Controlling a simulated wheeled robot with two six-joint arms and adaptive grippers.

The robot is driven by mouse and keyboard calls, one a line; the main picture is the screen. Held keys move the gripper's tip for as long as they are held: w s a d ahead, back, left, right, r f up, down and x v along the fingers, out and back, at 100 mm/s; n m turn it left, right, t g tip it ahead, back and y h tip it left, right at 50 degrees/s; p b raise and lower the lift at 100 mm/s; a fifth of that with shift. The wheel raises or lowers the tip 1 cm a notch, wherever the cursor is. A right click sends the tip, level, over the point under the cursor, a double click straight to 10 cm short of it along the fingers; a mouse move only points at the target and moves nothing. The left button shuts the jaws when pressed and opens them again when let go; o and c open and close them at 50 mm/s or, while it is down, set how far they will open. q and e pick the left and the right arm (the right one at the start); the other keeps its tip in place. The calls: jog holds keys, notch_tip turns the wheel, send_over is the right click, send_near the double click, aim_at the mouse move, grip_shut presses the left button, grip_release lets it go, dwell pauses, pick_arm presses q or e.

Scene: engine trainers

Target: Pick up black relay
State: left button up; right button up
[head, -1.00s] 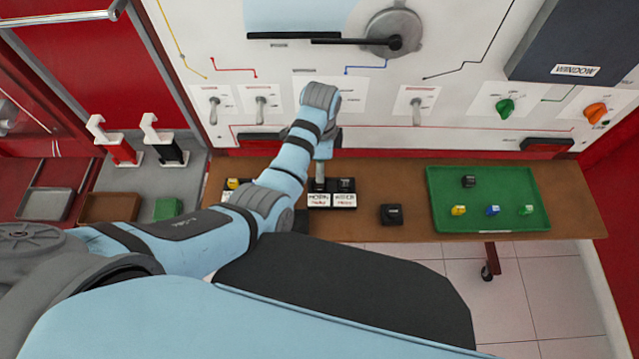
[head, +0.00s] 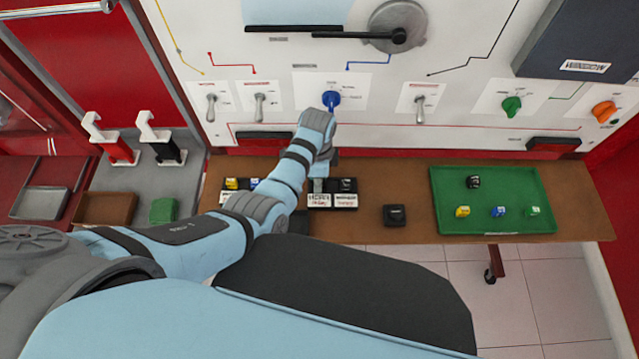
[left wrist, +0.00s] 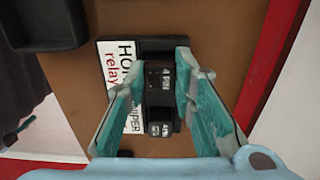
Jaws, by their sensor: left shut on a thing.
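My left gripper (left wrist: 160,62) is shut on a black relay (left wrist: 160,78), with one finger on each side of it. This relay sits at a narrow black holder (left wrist: 158,100) with a white relay label beside it; I cannot tell whether it is lifted. A second dark relay (left wrist: 160,129) is in the same holder, nearer the wrist. In the head view the left gripper (head: 319,180) points down at the labelled holders on the wooden shelf, and one dark relay (head: 346,185) shows just right of it. My right gripper is not in view.
A green tray (head: 445,222) on the right holds a black piece (head: 473,182) and yellow, blue and green ones. A black block (head: 395,214) lies between tray and holders. The panel with switches rises behind the shelf. Red and black clamps (head: 162,140) stand at left.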

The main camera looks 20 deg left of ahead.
pick_arm(q)
notch_tip(320, 180, up, 16)
jog(key=p, duration=0.8)
dwell(0.3)
